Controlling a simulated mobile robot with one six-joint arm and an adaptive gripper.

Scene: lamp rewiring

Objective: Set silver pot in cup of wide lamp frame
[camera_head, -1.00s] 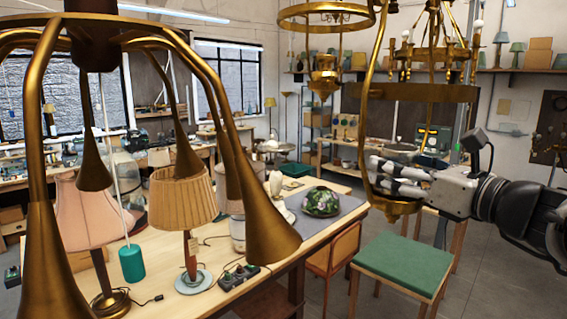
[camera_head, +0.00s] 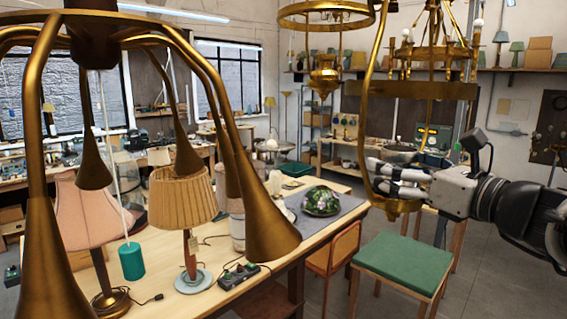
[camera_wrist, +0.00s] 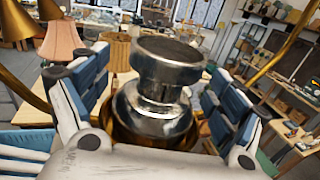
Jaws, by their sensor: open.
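The silver pot (camera_wrist: 167,65), shiny with a wide dark-topped rim and narrow neck, stands between my fingers in the wrist view. Its rounded base is in a brass cup (camera_wrist: 119,130), whose edge shows at both sides. In the head view, the cup (camera_head: 397,208) hangs at the bottom of the wide brass lamp frame (camera_head: 420,90); the pot is not clear there. My gripper (camera_head: 378,175) reaches in from the right, just above the cup. In the wrist view, my gripper (camera_wrist: 155,92) is open, its blue-padded fingers on either side of the pot with gaps. The base's contact is hidden.
The frame's curved brass arm (camera_head: 370,100) rises close beside my fingers. A brass lamp with flared arms (camera_head: 265,215) fills the left foreground. A workbench (camera_head: 330,225) holds shaded lamps and a green patterned shade (camera_head: 321,201). A green-topped stool (camera_head: 402,262) stands below.

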